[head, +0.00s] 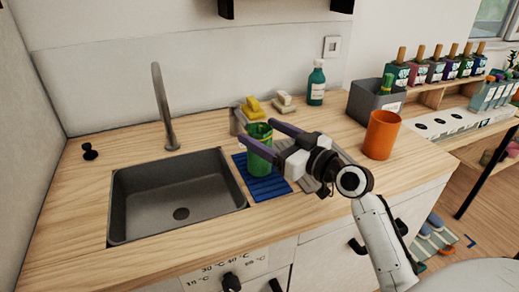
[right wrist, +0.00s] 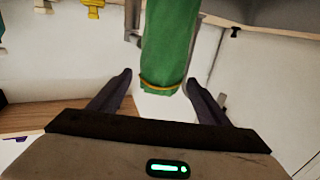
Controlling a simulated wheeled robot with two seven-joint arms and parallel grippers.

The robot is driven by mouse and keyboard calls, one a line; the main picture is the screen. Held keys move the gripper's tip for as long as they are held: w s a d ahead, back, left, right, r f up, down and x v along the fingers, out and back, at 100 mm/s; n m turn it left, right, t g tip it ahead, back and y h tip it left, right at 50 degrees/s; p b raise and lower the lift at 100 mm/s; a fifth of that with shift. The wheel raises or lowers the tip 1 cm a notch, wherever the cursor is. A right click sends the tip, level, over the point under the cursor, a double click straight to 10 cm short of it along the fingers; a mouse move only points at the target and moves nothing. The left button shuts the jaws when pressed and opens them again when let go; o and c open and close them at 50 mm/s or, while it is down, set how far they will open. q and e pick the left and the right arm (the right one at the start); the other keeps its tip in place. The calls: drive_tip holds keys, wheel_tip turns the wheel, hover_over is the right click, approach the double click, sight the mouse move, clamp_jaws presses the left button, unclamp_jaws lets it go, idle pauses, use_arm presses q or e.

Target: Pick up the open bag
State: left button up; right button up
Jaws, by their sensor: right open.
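A green open-topped thing (head: 259,157), which looks like the open bag, stands upright on a blue ribbed mat (head: 268,188) right of the sink. In the right wrist view the green bag (right wrist: 168,45) has a yellow-orange band at its near end. My right gripper (head: 255,133) reaches in from the right, its dark purple fingers spread on either side of the bag near its top. In the right wrist view the open fingers (right wrist: 160,78) show gaps to the green surface on both sides. My left gripper is in neither view.
The grey sink (head: 125,205) and its faucet (head: 165,108) are to the left. Yellow and pale sponges (head: 253,104) and a teal bottle (head: 316,84) stand behind. An orange cup (head: 381,135) and a grey bin (head: 366,104) are to the right.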

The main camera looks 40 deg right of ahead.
drive_tip(key=shift+w+a, duration=0.1)
drive_tip(key=shift+w, duration=0.8)
drive_tip(key=c, duration=1.4)
